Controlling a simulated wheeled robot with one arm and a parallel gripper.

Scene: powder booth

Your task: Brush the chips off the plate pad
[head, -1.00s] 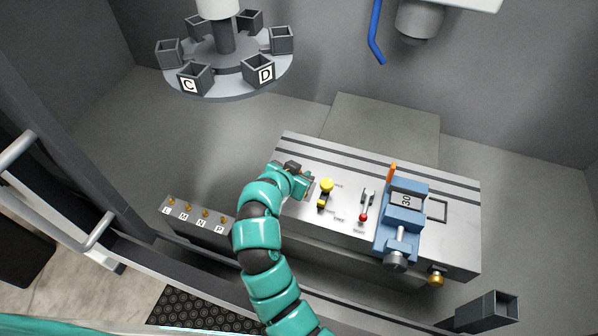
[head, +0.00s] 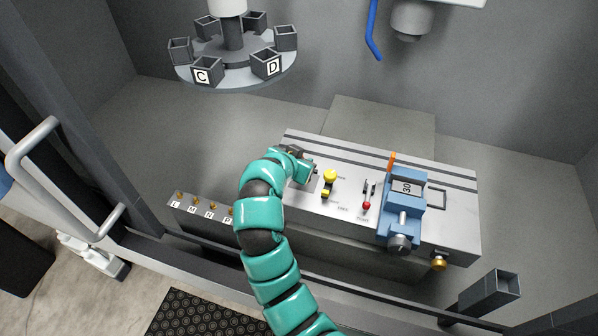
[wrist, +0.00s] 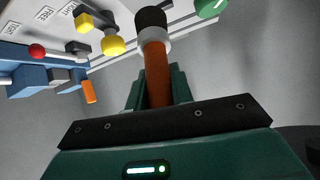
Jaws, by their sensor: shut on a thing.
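My gripper (wrist: 155,100) is shut on a brush in the wrist view. The brush has an orange-brown handle (wrist: 156,75), a pale collar and a dark round end. In the head view my gripper (head: 304,172) is over the left end of the grey machine table (head: 330,220), left of the yellow knob (head: 330,176). The brush is mostly hidden there. A dark-outlined rectangle (head: 437,200) on the table right of the vise may be the plate pad; I cannot tell. I can make out no chips.
A blue vise (head: 402,220) marked 30 has an orange piece (head: 392,160) at its back. A red-tipped lever (head: 366,207) stands between knob and vise. A carousel of boxes (head: 235,72) is at back left, a blue hose (head: 373,30) above. Brass-topped posts (head: 193,202) stand front left.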

